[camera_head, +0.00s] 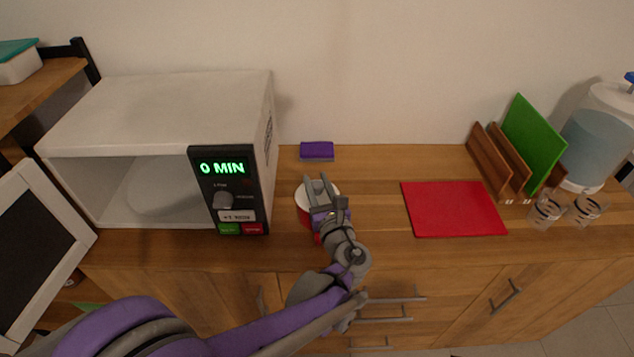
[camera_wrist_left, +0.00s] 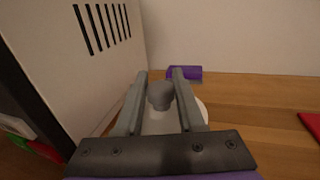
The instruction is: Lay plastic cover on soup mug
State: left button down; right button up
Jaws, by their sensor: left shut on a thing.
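My left gripper (camera_head: 320,188) is over the mug on the counter, right of the microwave. In the left wrist view its fingers (camera_wrist_left: 160,92) are shut on the grey knob of the plastic cover (camera_wrist_left: 203,109), a pale disc below the fingers. In the head view the pale cover (camera_head: 302,192) sits over the red soup mug (camera_head: 303,212). The gripper and wrist hide much of both. I cannot tell whether the cover touches the mug's rim. My right gripper is not in view.
The microwave (camera_head: 165,115) stands open at left, its door (camera_head: 40,235) swung out and its panel reading 0 MIN. A purple sponge (camera_head: 317,151) lies behind the mug. A red mat (camera_head: 453,208), cutting boards (camera_head: 533,140), glasses (camera_head: 548,209) and a water dispenser (camera_head: 597,140) are at right.

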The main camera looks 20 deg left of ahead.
pick_arm(q)
jog(key=shift+c, duration=2.2)
grip_release()
jog(key=v, duration=1.1)
